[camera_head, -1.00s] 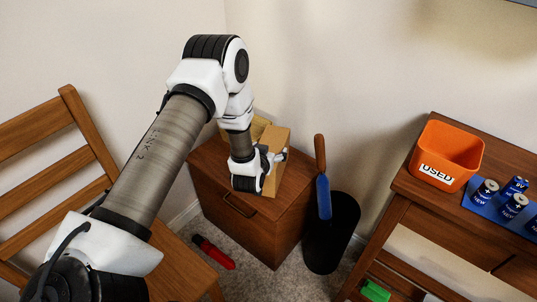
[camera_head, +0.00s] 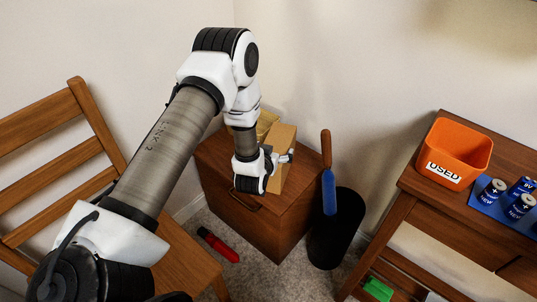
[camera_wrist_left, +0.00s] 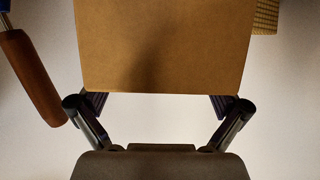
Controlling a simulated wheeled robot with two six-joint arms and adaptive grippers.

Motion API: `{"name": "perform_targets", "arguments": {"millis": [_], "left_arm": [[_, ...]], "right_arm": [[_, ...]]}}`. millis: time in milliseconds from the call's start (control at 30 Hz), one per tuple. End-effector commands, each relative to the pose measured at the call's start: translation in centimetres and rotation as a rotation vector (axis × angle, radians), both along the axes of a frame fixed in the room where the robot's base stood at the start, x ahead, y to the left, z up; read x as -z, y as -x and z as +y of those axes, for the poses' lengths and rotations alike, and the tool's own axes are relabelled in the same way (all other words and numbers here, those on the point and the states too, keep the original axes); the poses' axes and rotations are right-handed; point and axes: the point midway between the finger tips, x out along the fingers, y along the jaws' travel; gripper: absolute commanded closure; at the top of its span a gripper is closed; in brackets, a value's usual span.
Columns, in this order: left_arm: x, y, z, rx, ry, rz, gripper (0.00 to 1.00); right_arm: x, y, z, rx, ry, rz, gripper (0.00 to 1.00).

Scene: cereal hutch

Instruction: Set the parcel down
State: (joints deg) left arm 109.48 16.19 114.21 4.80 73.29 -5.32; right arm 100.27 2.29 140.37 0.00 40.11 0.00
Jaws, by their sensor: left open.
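The parcel, a plain brown cardboard box (camera_head: 285,139), stands on top of the small wooden cabinet (camera_head: 300,190), partly hidden behind my left wrist. My left gripper (camera_head: 285,158) is at the parcel. In the left wrist view the parcel (camera_wrist_left: 165,45) fills the upper middle, and my left gripper (camera_wrist_left: 157,105) has its two fingers spread wide near the box's lower corners. I cannot tell whether the fingers touch it. The parcel's underside is hidden. My right gripper is not in view.
A woven tan item (camera_head: 266,122) stands behind the parcel. A black bin (camera_head: 340,235) with a blue, wooden-handled tool (camera_head: 328,185) stands right of the cabinet. A chair (camera_head: 95,130) is at left. An orange bin (camera_head: 455,150) and batteries (camera_head: 520,205) are on the right table.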

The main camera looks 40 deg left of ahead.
Motion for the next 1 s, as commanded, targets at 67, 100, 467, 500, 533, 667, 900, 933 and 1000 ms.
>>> {"name": "perform_targets", "arguments": {"millis": [67,100,467,500,533,667,900,933,1000], "left_arm": [[-1.0,1.8,-0.6,0.001,0.002,0.004,0.0],[-1.5,2.8,-0.9,0.001,0.002,0.004,0.0],[-3.1,8.7,-3.1,0.009,0.007,0.026,0.0],[-2.1,9.4,-3.7,0.022,0.019,0.07,0.0],[-1.0,10.2,-4.3,0.038,0.033,0.121,0.0],[6.1,17.4,-8.5,0.136,0.119,0.496,0.0],[11.4,33.1,-13.0,0.244,0.209,1.117,0.0],[11.5,33.9,-13.1,0.246,0.213,1.145,0.0],[11.5,34.5,-13.2,0.248,0.216,1.17,0.0]], "right_arm": [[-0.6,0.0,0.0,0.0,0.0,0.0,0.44],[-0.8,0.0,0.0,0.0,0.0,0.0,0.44],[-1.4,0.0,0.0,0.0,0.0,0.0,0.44],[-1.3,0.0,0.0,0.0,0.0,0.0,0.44],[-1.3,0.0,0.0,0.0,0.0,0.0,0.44],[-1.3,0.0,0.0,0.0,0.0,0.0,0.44],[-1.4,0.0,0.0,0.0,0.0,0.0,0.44],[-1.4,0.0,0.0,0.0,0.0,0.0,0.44],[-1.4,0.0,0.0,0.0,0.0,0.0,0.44]]}}
